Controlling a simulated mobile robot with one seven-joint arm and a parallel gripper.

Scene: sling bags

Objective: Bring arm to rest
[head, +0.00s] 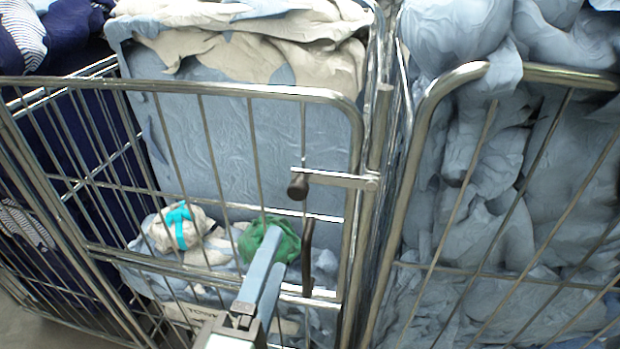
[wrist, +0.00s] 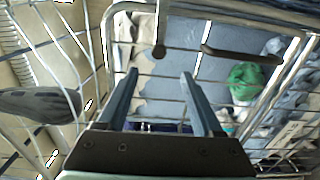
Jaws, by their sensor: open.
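My gripper (head: 262,275) reaches up from the bottom of the head view, in front of the middle wire cage. In the wrist view my gripper (wrist: 155,75) shows two blue-grey fingers spread apart with nothing between them. A green bundle (head: 268,240) lies low in the cage behind the fingertips in the head view. It also shows in the wrist view (wrist: 243,80), to the right of the fingers and apart from them. A pale bundle with a turquoise band (head: 180,228) lies to its left.
The middle wire cage (head: 230,90) has a metal latch (head: 340,180) with dark knobs near my gripper. A large blue sling bag (head: 215,140) hangs inside it. The right cage (head: 455,75) is stuffed with pale blue cloth. Dark blue cloth (head: 75,130) fills the left side.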

